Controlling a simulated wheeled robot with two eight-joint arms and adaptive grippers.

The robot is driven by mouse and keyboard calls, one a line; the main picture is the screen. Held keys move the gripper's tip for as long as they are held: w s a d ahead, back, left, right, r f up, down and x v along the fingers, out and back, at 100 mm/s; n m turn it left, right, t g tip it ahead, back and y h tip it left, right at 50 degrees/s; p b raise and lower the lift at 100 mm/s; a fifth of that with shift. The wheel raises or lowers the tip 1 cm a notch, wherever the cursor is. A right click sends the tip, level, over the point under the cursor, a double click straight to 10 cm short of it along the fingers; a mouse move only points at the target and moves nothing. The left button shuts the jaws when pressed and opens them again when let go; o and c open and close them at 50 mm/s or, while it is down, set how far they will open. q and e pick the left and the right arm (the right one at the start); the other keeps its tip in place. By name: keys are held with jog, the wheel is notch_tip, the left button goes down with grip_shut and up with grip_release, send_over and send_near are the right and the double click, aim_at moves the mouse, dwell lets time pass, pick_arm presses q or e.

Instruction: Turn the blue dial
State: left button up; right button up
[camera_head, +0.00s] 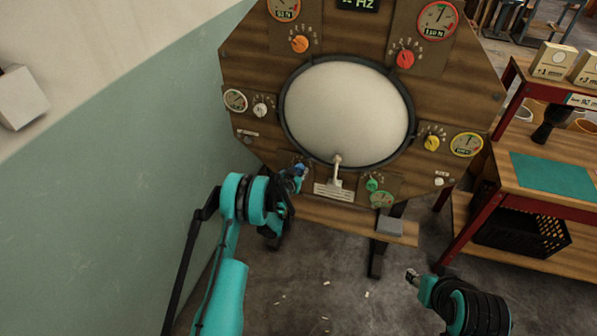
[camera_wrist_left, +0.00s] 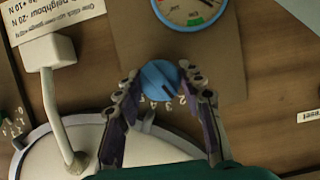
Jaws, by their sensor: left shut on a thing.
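The blue dial (camera_wrist_left: 158,80) sits on a brown plate on the wooden drum board, below a round gauge (camera_wrist_left: 190,8) in the left wrist view. Numbers are printed around its lower side. My left gripper (camera_wrist_left: 157,88) is shut on the blue dial, one finger on each side. In the head view the left gripper (camera_head: 292,178) reaches the lower left of the board, and the blue dial (camera_head: 299,169) is mostly hidden by it. My right gripper (camera_head: 411,275) is low at the right, away from the board; its jaws are too small to judge.
The large white drumhead (camera_head: 345,110) fills the board's middle, with a white lever (camera_head: 337,170) at its lower rim. Orange (camera_head: 299,44), red (camera_head: 405,59), yellow (camera_head: 431,142) and green (camera_head: 372,185) dials surround it. A red-framed bench (camera_head: 550,175) stands at right; a wall is at left.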

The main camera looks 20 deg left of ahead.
pick_arm(q)
jog(key=shift+c, duration=0.2)
jog(key=shift+d+m+t+y, duration=0.1)
jog(key=shift+m+t+y, duration=0.2)
jog(key=shift+m+y, duration=1.25)
jog(key=shift+m+h, duration=0.25)
jog(key=shift+m, duration=0.1)
jog(key=o, duration=1.2)
jog(key=v, duration=0.7)
jog(key=shift+s, duration=0.2)
